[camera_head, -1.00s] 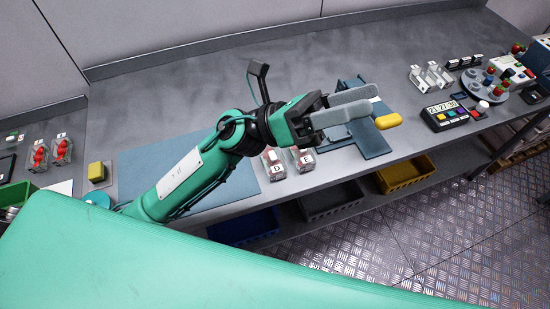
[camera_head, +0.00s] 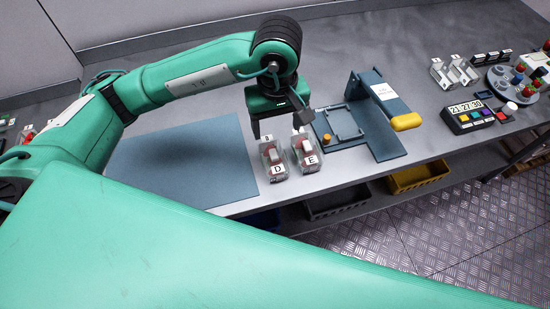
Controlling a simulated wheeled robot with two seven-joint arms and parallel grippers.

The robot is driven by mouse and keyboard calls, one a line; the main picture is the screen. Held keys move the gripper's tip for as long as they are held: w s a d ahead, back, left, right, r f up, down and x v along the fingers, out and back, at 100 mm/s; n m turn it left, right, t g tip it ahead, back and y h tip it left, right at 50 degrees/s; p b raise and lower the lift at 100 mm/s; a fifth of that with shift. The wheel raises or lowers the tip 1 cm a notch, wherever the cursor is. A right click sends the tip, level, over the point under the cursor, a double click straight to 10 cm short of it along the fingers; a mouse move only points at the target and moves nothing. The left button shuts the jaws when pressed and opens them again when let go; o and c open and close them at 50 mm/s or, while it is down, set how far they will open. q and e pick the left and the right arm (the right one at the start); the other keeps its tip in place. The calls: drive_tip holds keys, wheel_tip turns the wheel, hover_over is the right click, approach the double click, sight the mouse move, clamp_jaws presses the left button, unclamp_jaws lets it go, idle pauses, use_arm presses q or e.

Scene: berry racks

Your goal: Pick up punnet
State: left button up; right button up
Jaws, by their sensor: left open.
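Two clear punnets with red contents and white letter labels stand side by side near the bench's front edge. The punnet marked D (camera_head: 272,161) is on the left and the punnet marked E (camera_head: 307,154) on the right. My left gripper (camera_head: 282,128) points down just above and behind these punnets. Its jaws are open, with one finger behind punnet D and the other near the back of punnet E. The fingertips are partly hidden, and I cannot tell whether they touch either punnet. My right gripper is not in view.
A blue-grey fixture with a yellow handle (camera_head: 406,122) stands right of the punnets. A blue mat (camera_head: 180,165) lies to the left, bare. A timer box (camera_head: 474,116) and a round holder (camera_head: 513,85) are at far right. Bins, including a yellow one (camera_head: 418,177), sit below the bench.

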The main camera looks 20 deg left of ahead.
sight(274, 154)
use_arm(q)
wheel_tip(274, 154, down, 8)
drive_tip(key=shift+s+f+p, duration=0.1)
drive_tip(key=shift+p, duration=0.75)
drive_tip(key=shift+s+a+f+p, duration=0.1)
drive_tip(key=shift+a+f+p, duration=0.05)
drive_tip(key=shift+f+p, duration=0.3)
drive_tip(key=f, duration=0.1)
drive_tip(key=f+p, duration=0.1)
drive_tip(key=f, duration=0.1)
drive_tip(key=shift+s+a, duration=0.15)
drive_tip(key=shift+s, duration=0.05)
drive_tip(key=shift+f+p, duration=0.3)
drive_tip(key=shift+f, duration=0.25)
drive_tip(key=shift+c, duration=0.7)
drive_tip(key=c, duration=0.8)
